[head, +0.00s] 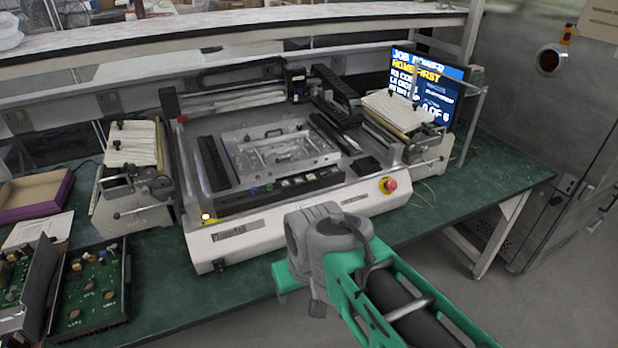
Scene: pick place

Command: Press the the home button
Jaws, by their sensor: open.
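A white and grey benchtop machine (290,215) stands on the green table. A black control strip (296,184) runs along the front of its inner bed, with small blue and green buttons and several pale labelled keys. The labels are too small to read, so I cannot tell which is the home button. My green and grey arm reaches in from the lower right, in front of the machine and apart from the strip. No gripper fingers show.
A screen (425,85) behind the machine reads "HOME FIRST" and "0 OF 6". Feeder-like units flank the machine. Open boxes with circuit boards (90,295) stand at the lower left. A shelf (230,45) crosses behind. Bare green table (490,178) lies at the right.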

